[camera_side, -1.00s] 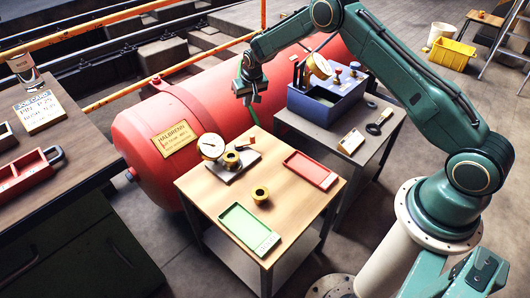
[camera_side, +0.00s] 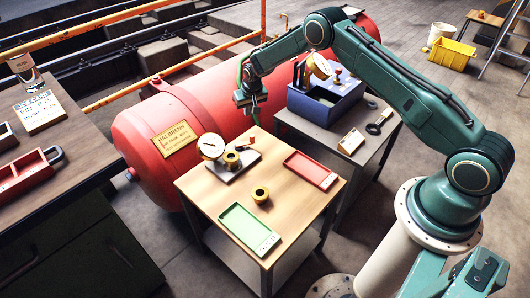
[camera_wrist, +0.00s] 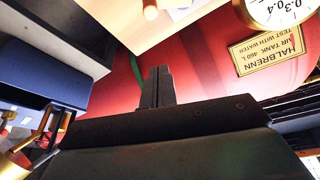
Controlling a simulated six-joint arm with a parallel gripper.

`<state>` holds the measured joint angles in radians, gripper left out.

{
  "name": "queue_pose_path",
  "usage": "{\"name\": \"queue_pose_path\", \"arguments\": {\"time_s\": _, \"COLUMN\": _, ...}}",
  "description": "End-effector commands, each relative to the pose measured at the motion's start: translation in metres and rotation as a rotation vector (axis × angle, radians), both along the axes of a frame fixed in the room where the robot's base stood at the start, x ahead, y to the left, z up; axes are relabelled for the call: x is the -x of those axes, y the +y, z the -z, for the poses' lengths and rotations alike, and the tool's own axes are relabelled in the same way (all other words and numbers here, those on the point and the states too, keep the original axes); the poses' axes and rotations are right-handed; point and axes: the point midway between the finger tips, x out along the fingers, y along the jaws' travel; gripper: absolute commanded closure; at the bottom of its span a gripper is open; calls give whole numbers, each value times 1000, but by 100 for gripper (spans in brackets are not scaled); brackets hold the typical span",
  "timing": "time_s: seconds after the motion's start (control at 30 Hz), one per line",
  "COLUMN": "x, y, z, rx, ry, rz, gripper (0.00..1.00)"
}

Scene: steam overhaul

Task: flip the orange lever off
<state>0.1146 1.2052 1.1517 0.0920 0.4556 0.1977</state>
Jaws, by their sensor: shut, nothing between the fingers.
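A small orange-red lever (camera_side: 250,141) shows at the brass valve fitting (camera_side: 232,159), beside a round white gauge (camera_side: 211,146) on a grey plate on the wooden table. Its exact setting is too small to tell. My gripper (camera_side: 253,118) is shut and empty, pointing down above and behind the lever, in front of the red tank (camera_side: 180,120). It appears apart from the lever. In the wrist view the closed fingers (camera_wrist: 157,85) show against the red tank, with part of the gauge (camera_wrist: 277,10) at the top right. I cannot make out the lever there.
A blue box (camera_side: 325,108) with brass parts stands on a grey table to the right. A green strip (camera_wrist: 136,70) runs along the tank near my fingers.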

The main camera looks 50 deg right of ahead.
Motion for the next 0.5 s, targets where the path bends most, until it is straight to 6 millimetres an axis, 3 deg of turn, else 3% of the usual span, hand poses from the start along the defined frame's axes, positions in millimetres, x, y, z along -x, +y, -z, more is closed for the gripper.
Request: {"name": "queue_pose_path", "arguments": {"time_s": 0.5, "x": -14, "y": -6, "z": 46, "rx": 0, "ry": 1, "rz": 0, "gripper": 100}}
